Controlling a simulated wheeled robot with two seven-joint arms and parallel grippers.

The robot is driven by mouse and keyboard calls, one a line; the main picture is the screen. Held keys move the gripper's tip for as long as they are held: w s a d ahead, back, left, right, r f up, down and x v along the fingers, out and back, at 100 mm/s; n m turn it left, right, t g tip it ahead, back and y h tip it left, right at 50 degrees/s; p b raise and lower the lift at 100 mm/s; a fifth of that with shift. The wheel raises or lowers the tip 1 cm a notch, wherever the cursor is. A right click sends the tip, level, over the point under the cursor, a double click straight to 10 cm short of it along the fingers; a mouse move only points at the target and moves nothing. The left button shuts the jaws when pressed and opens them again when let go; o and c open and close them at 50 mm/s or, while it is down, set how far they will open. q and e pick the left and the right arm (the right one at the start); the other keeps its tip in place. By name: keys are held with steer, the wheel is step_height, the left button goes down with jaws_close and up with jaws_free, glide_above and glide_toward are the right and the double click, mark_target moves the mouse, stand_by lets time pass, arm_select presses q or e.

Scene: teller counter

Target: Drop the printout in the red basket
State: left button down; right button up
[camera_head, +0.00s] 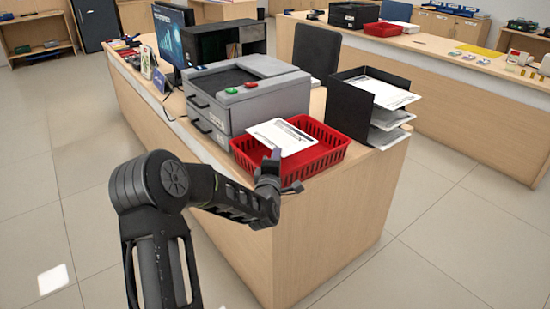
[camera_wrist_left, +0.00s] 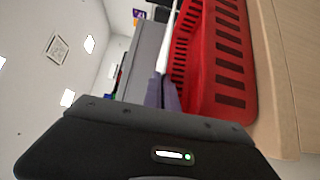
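The printout (camera_head: 283,136) is a white sheet with dark print, held over the red basket (camera_head: 332,157) next to the printer. My left gripper (camera_head: 274,160) is at the basket's near side, its fingers closed on the sheet's near edge. In the left wrist view the printout (camera_wrist_left: 167,38) shows edge-on as a thin white strip rising from the fingertips (camera_wrist_left: 163,92), beside the slotted wall of the red basket (camera_wrist_left: 232,60). The sheet hides part of the basket's inside. My right gripper is in neither view.
The grey printer (camera_head: 245,92) stands left of and behind the basket. A black paper rack (camera_head: 349,110) with sheets stands at its right. The wooden counter (camera_head: 338,215) has a narrow bare strip in front of the basket. A monitor (camera_head: 174,40) is farther back.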

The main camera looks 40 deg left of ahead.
arm_select(q)
steer(key=c, duration=1.6)
jaws_free()
steer(key=v, duration=0.7)
steer(key=shift+s+d+b, duration=0.2)
steer(key=shift+s+b, duration=0.15)
steer(key=shift+b, duration=0.1)
steer(key=shift+f, duration=0.1)
